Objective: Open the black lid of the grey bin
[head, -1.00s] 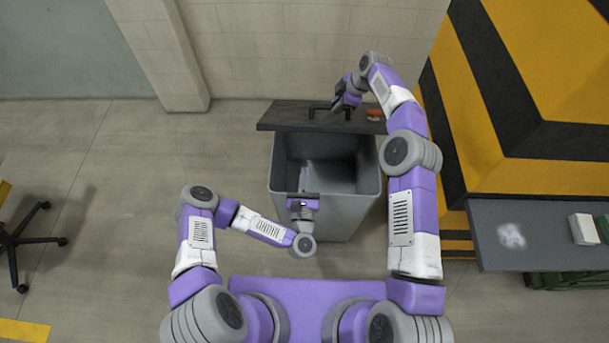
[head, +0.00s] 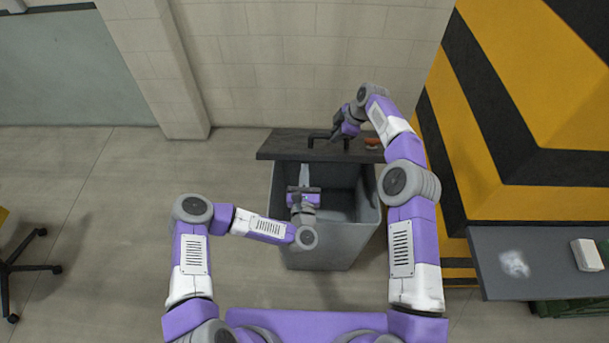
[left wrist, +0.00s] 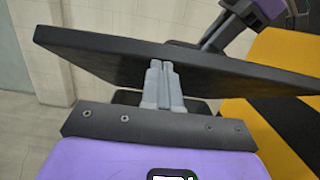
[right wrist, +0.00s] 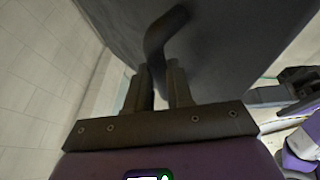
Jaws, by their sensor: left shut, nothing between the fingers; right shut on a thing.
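The grey bin (head: 345,240) stands on the floor in front of me, its inside visible in the head view. Its black lid (head: 285,146) is raised at the far side; it also shows as a dark slab in the left wrist view (left wrist: 110,58). My right gripper (head: 338,132) is shut on the lid's dark handle (right wrist: 160,40), which passes between its fingers in the right wrist view. My left gripper (head: 304,172) is shut and empty over the bin's opening. In the left wrist view, its fingertips (left wrist: 160,64) are at the lid's near edge; contact is unclear.
A wall (head: 270,60) with a pillar stands behind the bin. A yellow-and-black striped structure (head: 520,90) is on the right, with a dark table (head: 480,245) in front of it. A black chair base (head: 25,268) is at the left. Floor left of the bin is clear.

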